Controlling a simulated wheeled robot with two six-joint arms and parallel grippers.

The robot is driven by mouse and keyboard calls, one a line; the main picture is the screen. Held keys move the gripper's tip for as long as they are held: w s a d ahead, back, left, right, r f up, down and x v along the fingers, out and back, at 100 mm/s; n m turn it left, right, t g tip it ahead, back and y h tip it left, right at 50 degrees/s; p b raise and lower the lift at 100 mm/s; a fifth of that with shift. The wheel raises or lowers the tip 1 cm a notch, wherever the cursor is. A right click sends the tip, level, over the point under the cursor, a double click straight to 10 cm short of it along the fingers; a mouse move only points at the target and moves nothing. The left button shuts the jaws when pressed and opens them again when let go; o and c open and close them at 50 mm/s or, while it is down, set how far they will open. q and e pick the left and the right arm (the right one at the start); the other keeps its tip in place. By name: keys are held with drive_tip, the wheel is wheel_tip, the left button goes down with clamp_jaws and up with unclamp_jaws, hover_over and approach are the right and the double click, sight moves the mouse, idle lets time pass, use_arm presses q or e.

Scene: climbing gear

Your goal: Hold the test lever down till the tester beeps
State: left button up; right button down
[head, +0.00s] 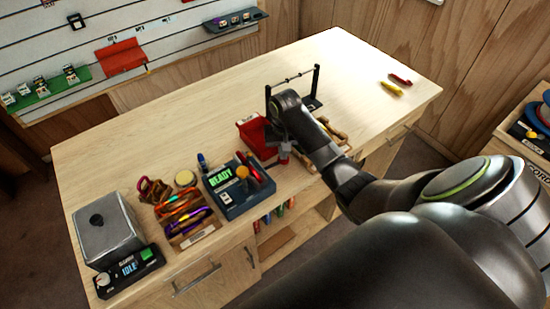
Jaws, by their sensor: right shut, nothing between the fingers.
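The tester (232,200) is a dark blue box at the front middle of the workbench in the head view. Its green display reads READY. A yellow-orange knob (242,172) and a red part stand up from its top; I cannot tell for certain which is the test lever. My right gripper (281,147) is shut and empty, pointing down to the right of the tester, beside the red bin, apart from the tester. Its fingertips are small and partly hidden. My left gripper is not in view.
A red bin (250,128) and a black stand with a bar (315,88) are near my right wrist.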

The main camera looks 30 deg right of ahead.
drive_tip(key=shift+f, duration=0.25)
wheel_tip(320, 180, up, 3)
drive_tip(key=p, duration=0.3)
drive_tip(key=shift+f, duration=0.1)
wheel_tip(320, 180, up, 7)
idle(0.6)
idle(0.3)
